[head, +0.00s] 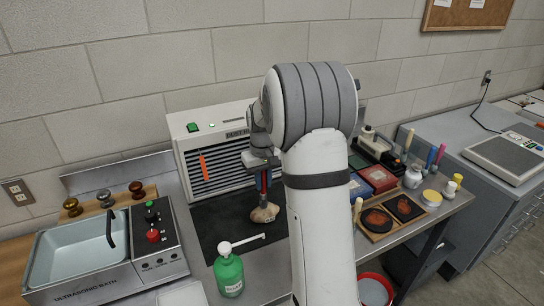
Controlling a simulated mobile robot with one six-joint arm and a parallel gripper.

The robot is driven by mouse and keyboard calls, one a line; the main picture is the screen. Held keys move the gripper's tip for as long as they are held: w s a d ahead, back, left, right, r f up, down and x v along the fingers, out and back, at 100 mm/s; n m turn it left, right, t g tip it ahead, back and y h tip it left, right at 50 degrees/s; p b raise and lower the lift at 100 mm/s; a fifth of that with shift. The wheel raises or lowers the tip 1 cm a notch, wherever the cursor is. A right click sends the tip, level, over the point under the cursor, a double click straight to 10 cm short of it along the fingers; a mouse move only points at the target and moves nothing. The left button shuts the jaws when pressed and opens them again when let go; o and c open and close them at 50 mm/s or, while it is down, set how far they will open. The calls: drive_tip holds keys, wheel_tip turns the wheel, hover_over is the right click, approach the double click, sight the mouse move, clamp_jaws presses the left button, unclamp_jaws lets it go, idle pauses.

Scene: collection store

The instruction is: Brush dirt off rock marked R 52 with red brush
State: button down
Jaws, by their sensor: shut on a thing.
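My gripper (262,163) is in the middle of the head view, partly hidden by my arm. It is shut on an upright brush (264,184) with red showing on its handle, and points it downward. A brownish rock (264,213) lies on the dark mat directly below. The brush's lower end is at or just above the top of the rock; I cannot tell whether they touch. No marking on the rock can be read, and dirt on it is too small to make out.
A green bottle (229,273) with a long white spout stands in front of the rock. An ultrasonic bath (105,262) is at left, a vented unit (207,148) behind. Small boxes, jars and a wooden tray (378,237) are at right. The dark mat (213,215) has free room left of the rock.

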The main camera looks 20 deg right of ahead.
drive_tip(key=shift+a, duration=0.5)
drive_tip(key=d+r+p, duration=0.3)
drive_tip(key=r+p, duration=0.2)
drive_tip(key=r, duration=0.3)
drive_tip(key=shift+d, duration=0.3)
drive_tip(key=shift+w, duration=0.1)
